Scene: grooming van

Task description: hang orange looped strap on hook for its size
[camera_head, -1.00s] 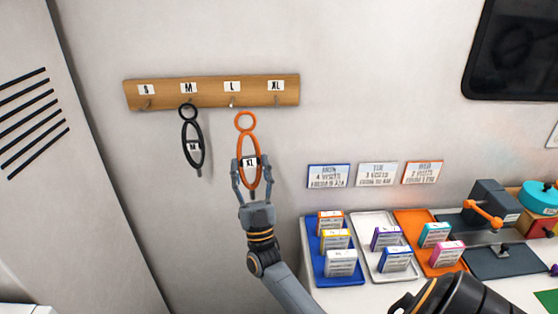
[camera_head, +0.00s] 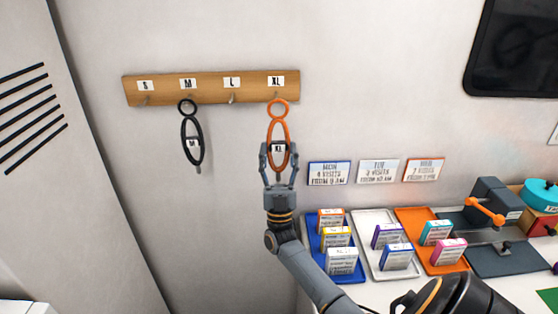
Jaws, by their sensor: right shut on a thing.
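The orange looped strap (camera_head: 270,131) has a small ring on top, a long loop below and a tag reading XL. My right gripper (camera_head: 279,157) is shut on the lower part of its long loop and holds it upright. The strap's top ring overlaps the XL hook (camera_head: 276,98) in the picture; I cannot tell whether the ring is around the hook or in front of it. The wooden hook board (camera_head: 209,91) has hooks labelled S, M, L and XL. My left gripper is not in view.
A black looped strap (camera_head: 183,129) tagged M hangs at the M hook. The S and L hooks are bare. At lower right, blue (camera_head: 312,244), white and orange trays hold small boxes below wall cards. A dark screen (camera_head: 515,50) is at upper right.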

